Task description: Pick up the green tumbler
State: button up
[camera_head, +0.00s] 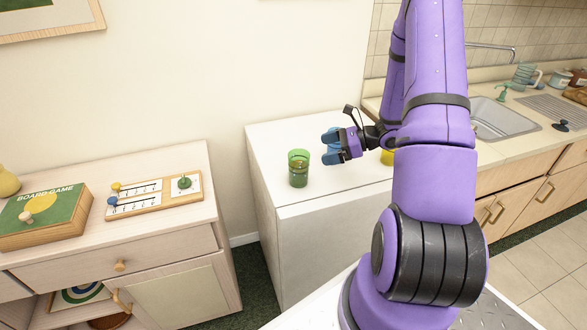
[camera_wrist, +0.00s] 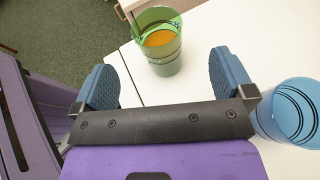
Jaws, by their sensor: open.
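The green tumbler (camera_head: 298,168) stands upright on the white cabinet top, near its left front part. It also shows in the wrist view (camera_wrist: 163,58), with dark bands around it and something orange inside. My gripper (camera_head: 333,146) is just right of the tumbler and apart from it in the head view. In the wrist view, my gripper's two blue fingers (camera_wrist: 165,80) are spread wide with nothing held between them. The tumbler lies beyond the gap between the fingertips.
A blue tumbler (camera_wrist: 292,108) stands close beside the right finger in the wrist view. A yellow object (camera_head: 388,157) is partly hidden behind my arm. The white cabinet (camera_head: 335,200) has clear room at its front. A board game box (camera_head: 42,216) lies on the left dresser.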

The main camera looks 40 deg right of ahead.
aim_at(299, 155)
jog(key=x, duration=0.9)
jog(key=shift+a, duration=0.35)
jog(key=c, duration=1.5)
jog(key=shift+c, duration=0.2)
jog(key=shift+r, duration=0.2)
